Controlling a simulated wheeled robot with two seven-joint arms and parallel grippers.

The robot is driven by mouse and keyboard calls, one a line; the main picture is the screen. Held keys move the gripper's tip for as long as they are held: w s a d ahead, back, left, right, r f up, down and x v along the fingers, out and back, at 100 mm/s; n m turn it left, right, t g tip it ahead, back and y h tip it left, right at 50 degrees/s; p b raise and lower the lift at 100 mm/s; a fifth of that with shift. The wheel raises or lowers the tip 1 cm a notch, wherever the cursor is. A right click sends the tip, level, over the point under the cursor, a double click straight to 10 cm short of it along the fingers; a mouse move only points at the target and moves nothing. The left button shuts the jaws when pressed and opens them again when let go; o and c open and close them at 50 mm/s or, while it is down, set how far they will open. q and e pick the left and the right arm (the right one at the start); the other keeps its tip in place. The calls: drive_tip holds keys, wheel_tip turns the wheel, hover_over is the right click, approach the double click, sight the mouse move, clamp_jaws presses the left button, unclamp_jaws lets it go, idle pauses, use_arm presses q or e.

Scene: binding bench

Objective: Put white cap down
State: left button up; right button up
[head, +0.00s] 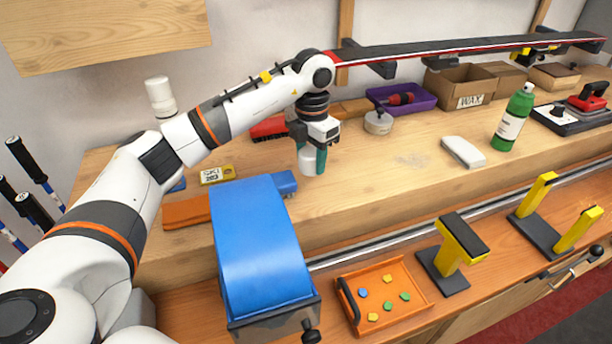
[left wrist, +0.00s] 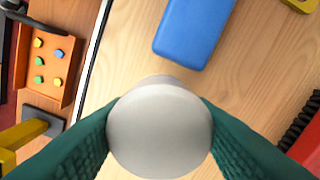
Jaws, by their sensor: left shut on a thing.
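The white cap (head: 307,161) is a pale, round piece held upright over the wooden bench (head: 370,185). My left gripper (head: 313,158), with teal fingers, is shut on it. In the left wrist view the cap (left wrist: 160,128) shows as a round grey-white top between the two teal fingers, which press on its sides. The cap's underside is hidden, and I cannot tell whether it touches the bench. My right gripper is not in view.
A blue block (head: 284,183) lies just left of the cap, and a red brush (head: 269,128) lies behind it. A tin (head: 379,122) and purple bin (head: 402,98) stand farther back. A white block (head: 463,152) and green bottle (head: 513,118) are right. Bench between is mostly clear.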

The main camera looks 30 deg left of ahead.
sight(310, 186)
use_arm(q)
drive_tip(key=shift+f, duration=0.85)
wheel_tip(310, 186, down, 3)
drive_tip(key=shift+s+p, duration=0.1)
drive_tip(key=shift+p, duration=0.25)
drive_tip(key=shift+f, duration=0.35)
drive_tip(key=shift+f, duration=0.2)
drive_tip(key=o, duration=0.9)
drive_tip(key=shift+o, duration=0.2)
drive_tip(key=shift+r, duration=0.1)
